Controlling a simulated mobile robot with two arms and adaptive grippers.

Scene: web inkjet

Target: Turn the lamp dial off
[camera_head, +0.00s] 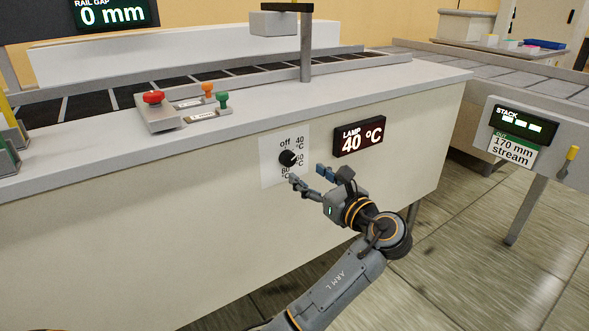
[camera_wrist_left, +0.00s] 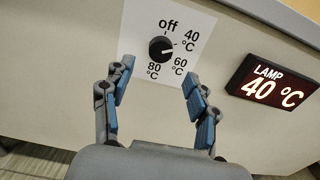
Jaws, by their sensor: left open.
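The lamp dial (camera_head: 287,158) is a black round knob on a white plate (camera_head: 270,173) on the front of the cream cabinet. In the left wrist view the dial (camera_wrist_left: 161,49) has off above it, 40 °C and 60 °C to its right and 80 °C below. Its pale pointer mark faces right, towards the 40 °C side. The lamp display (camera_head: 359,136) reads 40 °C. My left gripper (camera_head: 308,175) is open and empty in front of the dial, a little below it. In the wrist view its blue-padded fingers (camera_wrist_left: 158,76) stand either side of the dial, apart from it.
A control box (camera_head: 160,118) with a red button, an orange knob and a green knob sits on the cabinet top. A conveyor (camera_head: 205,78) runs behind it. A stack display panel (camera_head: 524,125) stands to the right.

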